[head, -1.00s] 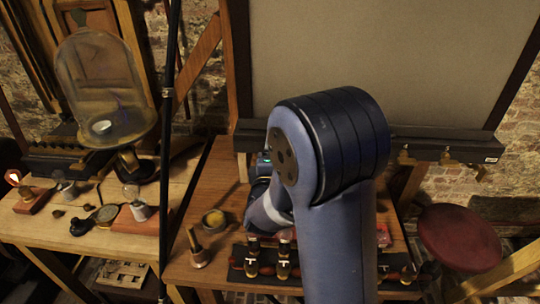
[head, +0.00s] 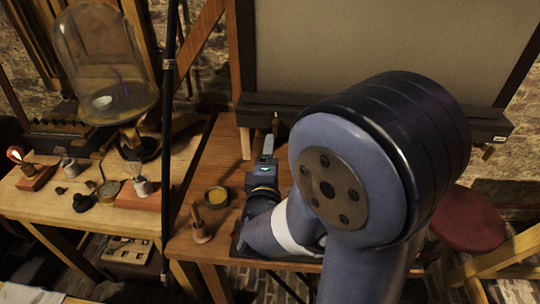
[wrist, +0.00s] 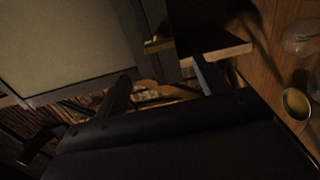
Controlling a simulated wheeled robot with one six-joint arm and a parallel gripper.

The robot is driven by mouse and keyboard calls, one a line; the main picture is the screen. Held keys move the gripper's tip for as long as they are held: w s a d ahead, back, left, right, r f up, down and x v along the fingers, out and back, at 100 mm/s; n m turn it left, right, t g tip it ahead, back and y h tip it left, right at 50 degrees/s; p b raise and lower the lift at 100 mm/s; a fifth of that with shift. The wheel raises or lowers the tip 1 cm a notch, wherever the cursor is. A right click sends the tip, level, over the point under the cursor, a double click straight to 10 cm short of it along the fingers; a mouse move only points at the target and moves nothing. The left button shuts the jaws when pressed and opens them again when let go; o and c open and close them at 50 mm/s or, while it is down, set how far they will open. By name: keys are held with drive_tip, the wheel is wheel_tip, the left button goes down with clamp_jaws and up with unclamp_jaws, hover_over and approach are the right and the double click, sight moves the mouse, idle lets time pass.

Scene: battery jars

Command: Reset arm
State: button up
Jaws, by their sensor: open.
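My gripper (head: 268,146) is above the wooden table (head: 215,160) in the head view, to the right of a small round dish (head: 216,196). In the wrist view my gripper (wrist: 160,92) shows two dark fingers spread apart with nothing between them. Beyond the fingers are the lower corner of the framed board (wrist: 75,40) and a wooden ledge. My arm is bent, and its large joint hides the right part of the table in the head view.
A glass dome (head: 105,60) on a stand and small instruments are on the left table. A wooden-handled tool (head: 200,228) stands near the dish. A dark vertical pole (head: 168,120) rises between the tables. A red stool (head: 468,220) is at right. The board (head: 380,50) stands behind.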

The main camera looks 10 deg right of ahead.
sight(274, 130)
drive_tip(key=shift+w, duration=0.1)
drive_tip(key=p+x, duration=0.2)
drive_tip(key=x, duration=0.8)
drive_tip(key=shift+w+d, duration=0.2)
drive_tip(key=shift+w, duration=0.15)
